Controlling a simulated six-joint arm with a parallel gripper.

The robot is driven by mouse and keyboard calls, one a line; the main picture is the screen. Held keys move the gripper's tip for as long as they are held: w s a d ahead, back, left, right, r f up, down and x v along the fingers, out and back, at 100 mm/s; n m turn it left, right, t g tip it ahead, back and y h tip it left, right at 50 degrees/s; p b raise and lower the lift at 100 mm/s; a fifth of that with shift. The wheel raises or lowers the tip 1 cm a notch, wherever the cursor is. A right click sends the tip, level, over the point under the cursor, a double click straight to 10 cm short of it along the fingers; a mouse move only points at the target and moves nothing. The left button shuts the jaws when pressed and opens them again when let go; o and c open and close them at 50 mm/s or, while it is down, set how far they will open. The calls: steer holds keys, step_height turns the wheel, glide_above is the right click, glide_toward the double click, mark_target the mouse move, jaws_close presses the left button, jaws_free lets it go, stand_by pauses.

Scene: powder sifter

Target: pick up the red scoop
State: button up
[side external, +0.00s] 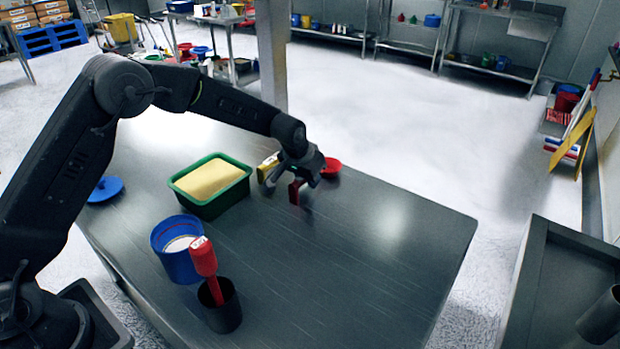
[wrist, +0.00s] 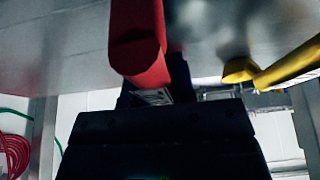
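The red scoop (side external: 205,262) stands nearly upright in a dark cup (side external: 222,312) near the table's front left; its thick handle is up and its lower end is hidden in the cup. My gripper (side external: 281,180) is over the far part of the table, well up and to the right of the scoop. Its yellow and red fingers are spread apart, with nothing seen between them. In the wrist view, the red finger is left of centre and the yellow one at the right, a wide gap between them (wrist: 197,62). The scoop cannot be made out there.
A blue round container (side external: 177,262) with white inside stands just behind the cup. A green tub (side external: 205,208) of yellow material is farther back. A blue lid (side external: 105,189) lies at the left, a red round piece (side external: 331,168) beyond my gripper. The table's right half (side external: 380,250) is clear.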

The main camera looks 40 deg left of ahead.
jaws_close()
steer(key=shift+r, duration=0.5)
steer(key=r, duration=0.3)
steer(key=shift+s+a+r, duration=0.1)
steer(key=shift+a+r, duration=0.25)
steer(key=s+a+r, duration=0.1)
steer(key=a+r, duration=0.1)
steer(key=a, duration=0.1)
steer(key=s+a+r, duration=0.2)
steer(key=a, duration=0.1)
steer(key=s+a+r, duration=0.1)
steer(key=a+r, duration=0.1)
steer(key=a, duration=0.2)
steer(key=shift+s+r, duration=0.15)
steer(key=shift+s, duration=0.05)
